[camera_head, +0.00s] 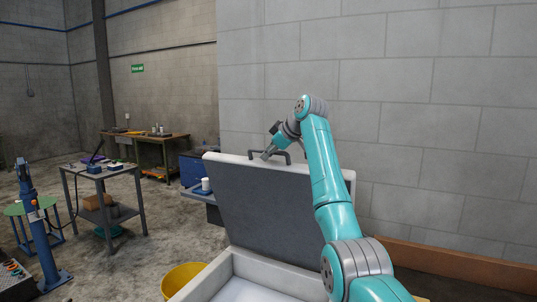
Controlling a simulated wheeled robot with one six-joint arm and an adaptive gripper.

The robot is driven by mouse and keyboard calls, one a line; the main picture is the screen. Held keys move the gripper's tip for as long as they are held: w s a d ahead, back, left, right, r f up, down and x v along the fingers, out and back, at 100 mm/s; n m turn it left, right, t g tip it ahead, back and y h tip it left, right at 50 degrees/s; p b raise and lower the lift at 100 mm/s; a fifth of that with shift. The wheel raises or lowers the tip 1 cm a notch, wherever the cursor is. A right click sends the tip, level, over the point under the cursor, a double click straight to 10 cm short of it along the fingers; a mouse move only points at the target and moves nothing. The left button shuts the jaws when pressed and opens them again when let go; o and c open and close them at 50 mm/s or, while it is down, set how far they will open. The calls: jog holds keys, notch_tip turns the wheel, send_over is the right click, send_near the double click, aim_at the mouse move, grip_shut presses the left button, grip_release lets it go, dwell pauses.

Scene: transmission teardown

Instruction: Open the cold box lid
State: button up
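The cold box (213,284) is a white box in the lower middle, with its pale inside showing. Its lid (245,205) stands raised and tilted back, with a grey inner face and a white rim. A dark handle (285,154) shows at the lid's top edge. My gripper (267,154) is at the lid's top edge, close beside the handle. It is too small and partly covered to tell whether its fingers are open or touch the handle. My teal arm hides the lid's right part and some of the box.
A yellow bucket (180,279) stands left of the box. A grey metal table (78,171) with items and a blue post-like machine (40,235) are at the left. A workbench (165,138) is farther back. A block wall (430,90) rises close behind the lid. Floor is clear left of the bucket.

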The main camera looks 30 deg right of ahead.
jog(key=shift+o, duration=1)
jog(key=shift+s, duration=0.1)
jog(key=v, duration=1.2)
